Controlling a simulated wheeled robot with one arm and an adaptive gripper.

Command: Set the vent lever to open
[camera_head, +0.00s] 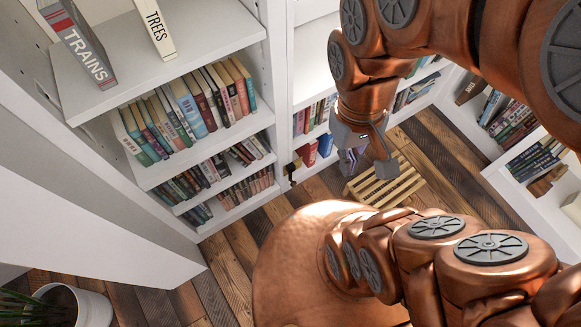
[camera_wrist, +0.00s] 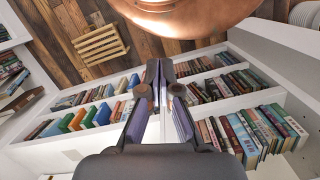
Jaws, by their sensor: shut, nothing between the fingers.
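A small dark fitting with a brass-coloured part (camera_head: 292,168) is on the white upright between the bookcases in the head view. It may be the vent lever, but it is too small to tell its setting. My gripper (camera_head: 352,162) hangs to the right of this fitting, apart from it in the picture. In the wrist view my gripper (camera_wrist: 159,72) has its fingers together, with nothing held. I cannot make out the fitting in the wrist view; the fingers cover part of the shelving there.
A slatted wooden piece (camera_head: 384,185) lies on the plank floor, also showing in the wrist view (camera_wrist: 100,45). White bookcases with several books (camera_head: 190,105) stand on the left and behind. A white-potted plant (camera_head: 75,305) is at lower left. Some plank floor (camera_head: 240,250) is clear.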

